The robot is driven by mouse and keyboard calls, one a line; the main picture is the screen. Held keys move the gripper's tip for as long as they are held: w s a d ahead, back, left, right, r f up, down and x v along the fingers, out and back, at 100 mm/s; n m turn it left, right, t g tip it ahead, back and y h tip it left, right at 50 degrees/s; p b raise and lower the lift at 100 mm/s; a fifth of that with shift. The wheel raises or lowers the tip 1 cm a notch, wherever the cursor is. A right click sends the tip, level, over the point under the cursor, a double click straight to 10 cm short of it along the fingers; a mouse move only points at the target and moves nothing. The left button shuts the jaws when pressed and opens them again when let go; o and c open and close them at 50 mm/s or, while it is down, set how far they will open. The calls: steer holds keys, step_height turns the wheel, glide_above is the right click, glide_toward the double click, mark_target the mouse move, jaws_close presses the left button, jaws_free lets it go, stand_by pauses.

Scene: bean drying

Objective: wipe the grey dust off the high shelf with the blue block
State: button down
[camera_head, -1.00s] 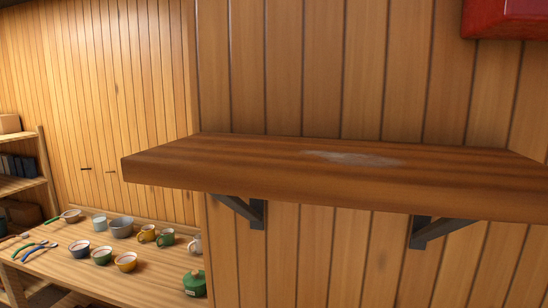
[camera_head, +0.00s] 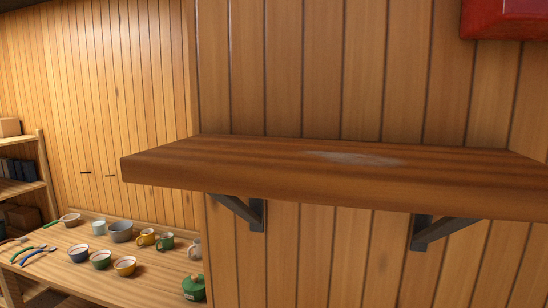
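The high shelf (camera_head: 240,165) is a thick brown wooden board fixed to the plank wall. A pale grey dust patch (camera_head: 354,158) lies on its top, right of the middle. The rest of the shelf top is bare. The blue block is not visible in this view. My gripper is not in view either.
Two dark metal brackets hold the shelf from below, a left one (camera_head: 256,214) and a right one (camera_head: 428,232). A red object (camera_head: 505,20) is at the upper right. A lower table (camera_head: 150,285) at the left bears several cups, bowls and a green lidded pot (camera_head: 194,289).

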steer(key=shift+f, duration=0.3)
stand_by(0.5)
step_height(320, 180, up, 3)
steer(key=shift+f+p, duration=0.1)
steer(key=shift+p, duration=0.95)
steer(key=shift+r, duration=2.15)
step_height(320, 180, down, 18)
steer(key=b, duration=1.7)
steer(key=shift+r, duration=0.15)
